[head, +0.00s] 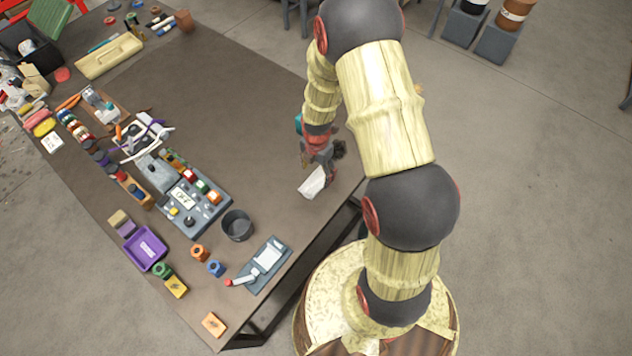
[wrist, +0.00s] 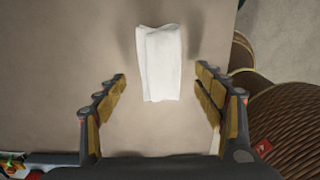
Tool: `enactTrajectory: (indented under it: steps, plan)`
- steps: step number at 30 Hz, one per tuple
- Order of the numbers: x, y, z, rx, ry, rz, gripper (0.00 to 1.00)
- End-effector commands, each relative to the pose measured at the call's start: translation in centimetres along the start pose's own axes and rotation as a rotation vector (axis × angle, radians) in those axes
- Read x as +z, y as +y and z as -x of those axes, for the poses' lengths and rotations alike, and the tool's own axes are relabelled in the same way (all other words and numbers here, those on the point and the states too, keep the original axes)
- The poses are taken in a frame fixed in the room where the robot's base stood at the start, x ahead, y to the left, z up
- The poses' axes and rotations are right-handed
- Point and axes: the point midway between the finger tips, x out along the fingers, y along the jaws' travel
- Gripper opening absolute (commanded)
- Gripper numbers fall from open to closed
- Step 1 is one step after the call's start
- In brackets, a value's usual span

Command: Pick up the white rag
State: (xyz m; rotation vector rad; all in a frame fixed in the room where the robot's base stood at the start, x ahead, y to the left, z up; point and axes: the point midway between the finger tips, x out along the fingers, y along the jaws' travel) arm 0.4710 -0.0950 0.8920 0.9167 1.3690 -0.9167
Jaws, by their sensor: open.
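The white rag (head: 313,183) lies on the brown table (head: 235,105) near its right edge. In the wrist view the rag (wrist: 160,62) is a folded, upright rectangle on the bare tabletop. My gripper (head: 316,165) is over the table at the rag in the head view. In the wrist view my gripper (wrist: 160,82) is open, one finger to each side of the rag. I see gaps between the rag and both fingers. Nothing is between the fingers except the rag below. The exact height of the fingertips above the table cannot be told.
A purple tray (head: 146,250) is farther left. The table behind the rag is mostly clear. My round base shows beside the table edge.

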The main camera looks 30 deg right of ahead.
Motion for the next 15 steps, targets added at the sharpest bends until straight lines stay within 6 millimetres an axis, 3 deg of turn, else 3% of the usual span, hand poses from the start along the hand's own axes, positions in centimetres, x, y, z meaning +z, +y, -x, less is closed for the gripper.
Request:
enactTrajectory:
  steps: [9,15]
  plan:
    - [-0.2,0.0,-4.3,-0.002,0.002,-0.002,0.70]
    - [-0.2,0.0,-4.7,0.000,0.000,-0.002,0.70]
